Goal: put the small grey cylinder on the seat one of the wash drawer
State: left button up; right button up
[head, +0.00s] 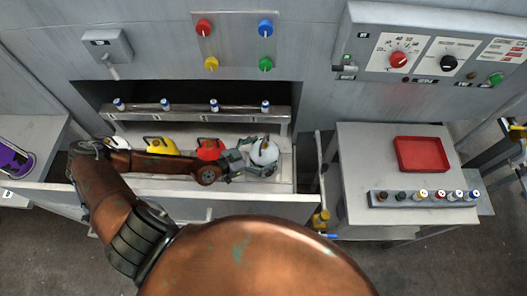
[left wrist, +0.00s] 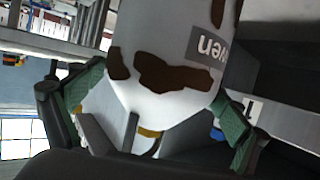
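A pale grey-white cylinder with brown patches (head: 264,152) is at the right end of the row in the open drawer (head: 250,209). My left gripper (head: 240,164) reaches it from the left. In the left wrist view the cylinder (left wrist: 165,60) fills the middle, with part of a dark label. The green-padded fingers of my left gripper (left wrist: 160,98) lie on either side, close against it. I cannot tell whether they press on it. A white cylinder (head: 119,143), a yellow cylinder (head: 160,146) and a red cylinder (head: 210,149) stand left of it, partly behind my arm. My right gripper is out of view.
A rack (head: 190,113) with several small blue-capped vials stands behind the drawer. A side table (head: 360,160) on the right bears a red tray (head: 421,154) and a strip of several small bottles (head: 425,198). A panel with coloured knobs (head: 235,42) is above.

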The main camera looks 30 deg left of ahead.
pick_arm(q)
jog(key=shift+o, duration=0.6)
jog(key=shift+r, duration=0.15)
jog(key=shift+s+a+r, duration=0.1)
jog(key=shift+s+a, duration=0.05)
jog(key=v, duration=1.1)
jog(key=shift+s, duration=0.2)
jog(key=shift+a+r, duration=0.1)
jog(key=shift+r, duration=0.05)
